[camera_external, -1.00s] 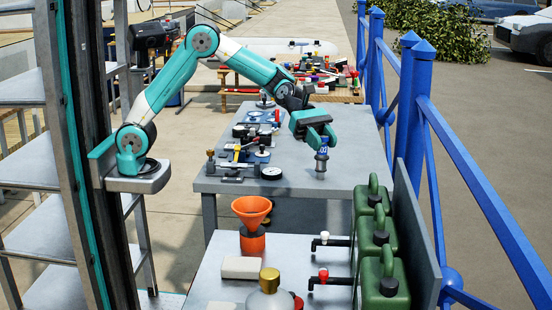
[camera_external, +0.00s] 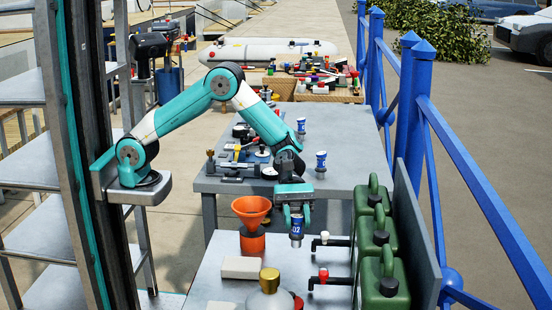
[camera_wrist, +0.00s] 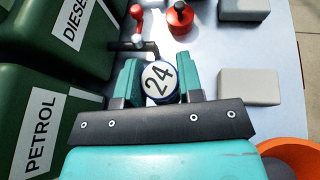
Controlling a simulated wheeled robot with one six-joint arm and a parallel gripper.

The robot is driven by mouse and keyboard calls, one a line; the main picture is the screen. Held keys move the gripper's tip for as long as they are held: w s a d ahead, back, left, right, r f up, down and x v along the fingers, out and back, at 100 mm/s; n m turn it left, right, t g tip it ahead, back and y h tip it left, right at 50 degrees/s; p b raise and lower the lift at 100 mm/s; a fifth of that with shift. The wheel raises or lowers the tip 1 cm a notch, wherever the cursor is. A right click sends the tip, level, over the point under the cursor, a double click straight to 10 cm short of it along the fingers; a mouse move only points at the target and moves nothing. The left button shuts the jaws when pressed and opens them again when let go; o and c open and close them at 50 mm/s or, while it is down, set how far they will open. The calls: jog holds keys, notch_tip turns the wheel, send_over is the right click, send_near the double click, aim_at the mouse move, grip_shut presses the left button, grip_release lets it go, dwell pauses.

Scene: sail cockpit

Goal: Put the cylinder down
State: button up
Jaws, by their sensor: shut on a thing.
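My gripper (camera_external: 296,212) is shut on a blue and silver cylinder (camera_external: 297,228), upright, over the back part of the near grey table (camera_external: 205,285). In the wrist view, my gripper (camera_wrist: 160,78) has a teal finger on each side of the cylinder (camera_wrist: 160,79), whose white top with a blue rim reads 24. I cannot tell whether its lower end touches the tabletop. Two similar cylinders stand on the far table, one nearer (camera_external: 321,161) and one farther back (camera_external: 301,126).
Green jerrycans (camera_external: 376,235) line the right side, with red-knobbed (camera_external: 323,273) and white-knobbed taps in front. An orange funnel (camera_external: 252,208) stands left of my gripper. A pale block (camera_external: 241,267) and a gold-capped container (camera_external: 269,285) lie nearer the camera.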

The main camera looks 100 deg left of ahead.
aim_at(296, 245)
jog(key=shift+f, duration=2.95)
jog(key=shift+f, duration=0.1)
jog(key=o, duration=1)
jog(key=shift+c, duration=0.2)
